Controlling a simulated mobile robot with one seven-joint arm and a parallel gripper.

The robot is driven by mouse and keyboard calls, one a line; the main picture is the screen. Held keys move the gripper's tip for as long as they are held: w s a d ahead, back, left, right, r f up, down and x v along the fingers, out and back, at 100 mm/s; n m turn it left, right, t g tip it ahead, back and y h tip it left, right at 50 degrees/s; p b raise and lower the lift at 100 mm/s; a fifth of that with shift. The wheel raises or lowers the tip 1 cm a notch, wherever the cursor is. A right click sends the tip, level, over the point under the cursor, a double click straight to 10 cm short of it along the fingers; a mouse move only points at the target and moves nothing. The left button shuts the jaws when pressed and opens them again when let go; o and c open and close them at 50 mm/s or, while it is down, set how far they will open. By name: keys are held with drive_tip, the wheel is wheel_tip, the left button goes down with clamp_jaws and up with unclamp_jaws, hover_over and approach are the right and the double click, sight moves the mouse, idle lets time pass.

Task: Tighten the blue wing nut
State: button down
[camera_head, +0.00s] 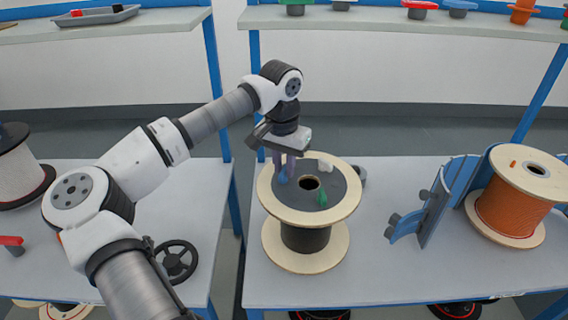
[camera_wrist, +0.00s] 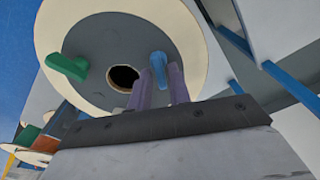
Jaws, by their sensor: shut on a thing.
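A cable spool (camera_head: 310,250) with a dark plate on its pale top flange stands on the table. The blue wing nut (camera_head: 283,179) sits on the left part of the plate, left of the dark centre hole. My gripper (camera_head: 283,166) points down over it with both fingers closed around it. In the wrist view, the blue wing nut (camera_wrist: 158,64) shows between the two purple-grey fingers (camera_wrist: 160,86), partly hidden by them. A green wing nut (camera_head: 321,199) stands on the plate at the front right and also shows in the wrist view (camera_wrist: 66,66).
A white piece (camera_head: 326,165) is at the plate's back edge. A dark handwheel (camera_head: 175,262) lies on the left table. Shelves (camera_head: 400,22) run behind.

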sight(283, 172)
drive_tip(key=c, duration=1.5)
unclamp_jaws()
drive_tip(key=r, duration=0.9)
drive_tip(key=s+r, duration=0.1)
drive_tip(key=r, duration=0.3)
drive_tip(key=shift+a+r, duration=0.2)
drive_tip(key=shift+r, duration=0.2)
